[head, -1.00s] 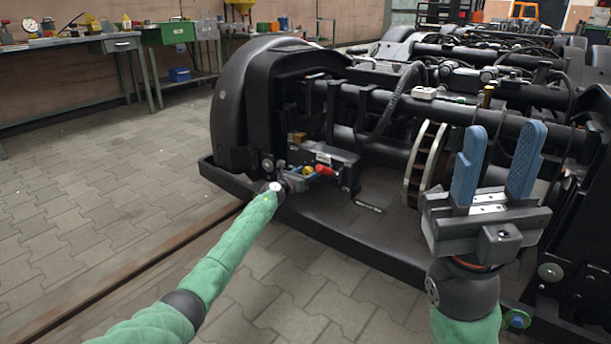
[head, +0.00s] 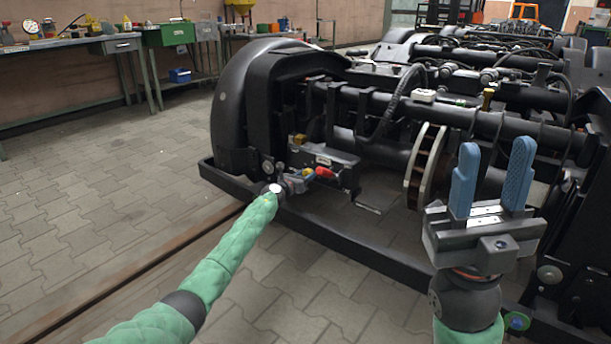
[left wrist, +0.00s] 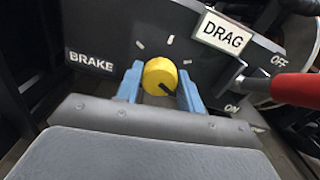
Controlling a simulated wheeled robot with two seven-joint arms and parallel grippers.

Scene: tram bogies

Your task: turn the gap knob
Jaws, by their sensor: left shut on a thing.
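The yellow round gap knob (left wrist: 160,76) sits on a dark panel in the left wrist view. A dark pointer mark on it points to the lower right, and pale tick marks lie around it. My left gripper (left wrist: 160,85) has its blue fingers on either side of the knob and is shut on it. In the head view my left gripper (head: 288,182) is at the panel on the bogie's near left, and its fingers are hard to make out. My right gripper (head: 492,180) is open and empty, fingers up, in front of the bogie at right.
A red-handled lever (left wrist: 295,90) stands right of the knob, between OFF and ON labels. A DRAG plate (left wrist: 224,33) and a BRAKE label (left wrist: 89,62) are on the panel. A workbench (head: 70,50) stands at the back left. The paved floor at left is clear.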

